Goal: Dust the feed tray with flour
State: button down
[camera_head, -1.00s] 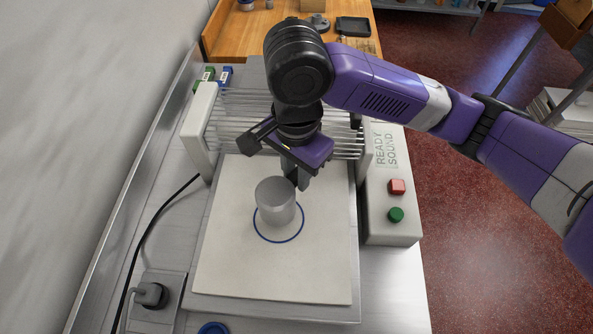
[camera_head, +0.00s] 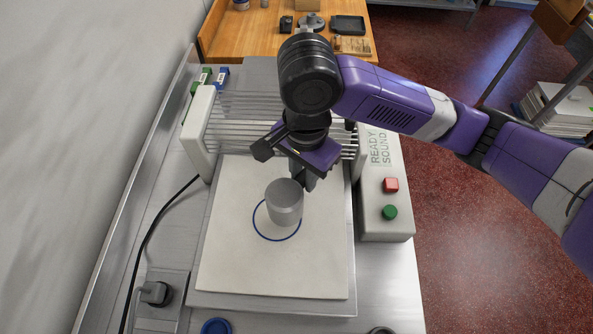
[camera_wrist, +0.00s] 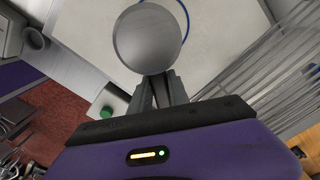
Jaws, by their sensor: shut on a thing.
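A grey metal cylinder, likely the flour shaker (camera_head: 285,203), is held by my gripper (camera_head: 306,183), which is shut on its side. It stands upright over the pale feed tray (camera_head: 235,272), partly covering the right part of a blue ring drawn there. I cannot tell the exact gap between shaker and tray. In the wrist view the shaker's round end (camera_wrist: 148,38) sits between the fingertips (camera_wrist: 158,78), with a part of the blue ring beside it. No flour shows clearly on the tray.
A guard of metal bars (camera_head: 250,105) stands behind the tray. A control box with a red button (camera_head: 391,185) and a green button (camera_head: 390,212) is at the right. A black cable and plug (camera_head: 153,293) lie at the left. A blue round lid (camera_head: 215,327) is at the front.

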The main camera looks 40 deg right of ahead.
jog(key=shift+w, duration=0.1)
jog(key=shift+w+a, duration=1.35)
jog(key=shift+a, duration=0.05)
jog(key=shift+s+d, duration=1.4)
jog(key=shift+s, duration=0.05)
jog(key=shift+w+a, duration=1.4)
jog(key=shift+w, duration=0.05)
jog(key=shift+s+d, duration=1.4)
jog(key=shift+s, duration=0.05)
jog(key=shift+w, duration=0.1)
